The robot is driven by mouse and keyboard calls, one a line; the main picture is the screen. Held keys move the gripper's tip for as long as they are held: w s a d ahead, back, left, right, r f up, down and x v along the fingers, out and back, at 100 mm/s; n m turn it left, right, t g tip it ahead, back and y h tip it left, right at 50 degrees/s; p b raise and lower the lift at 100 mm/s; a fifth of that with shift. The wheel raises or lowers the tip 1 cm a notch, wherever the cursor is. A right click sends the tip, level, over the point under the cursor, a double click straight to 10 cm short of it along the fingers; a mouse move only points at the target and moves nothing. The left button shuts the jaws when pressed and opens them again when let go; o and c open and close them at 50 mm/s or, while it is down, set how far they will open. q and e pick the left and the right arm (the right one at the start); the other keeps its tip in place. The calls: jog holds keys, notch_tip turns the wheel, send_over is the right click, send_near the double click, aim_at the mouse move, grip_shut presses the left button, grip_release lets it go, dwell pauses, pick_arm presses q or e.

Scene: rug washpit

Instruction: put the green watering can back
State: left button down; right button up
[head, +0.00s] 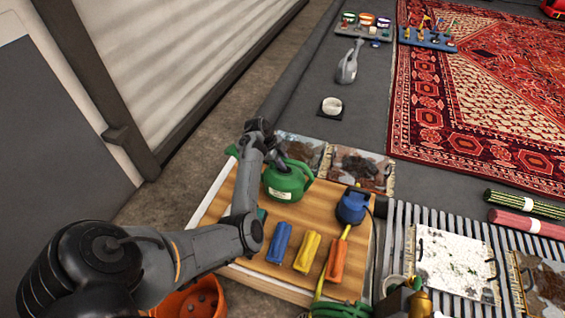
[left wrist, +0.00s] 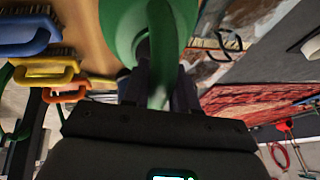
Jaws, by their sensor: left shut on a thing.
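The green watering can (head: 285,186) is at the back of the wooden board (head: 335,205); I cannot tell whether it touches the board or hangs just above it. My left gripper (head: 274,158) reaches it from above on its left side and is shut on it. In the left wrist view, the can's green handle (left wrist: 159,40) runs down between the dark fingers of the left gripper (left wrist: 160,88), with the green body behind. The fingertips are partly hidden by the handle. My right gripper is not in view.
Blue (head: 279,243), yellow (head: 307,252) and orange (head: 336,260) brushes lie at the board's front. A blue device (head: 352,206) stands at its right. An orange bucket (head: 196,300) is below.

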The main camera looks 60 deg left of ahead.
pick_arm(q)
jog(key=shift+w+a+r, duration=0.1)
jog(key=c, duration=1.3)
grip_release()
jog(key=o, duration=0.4)
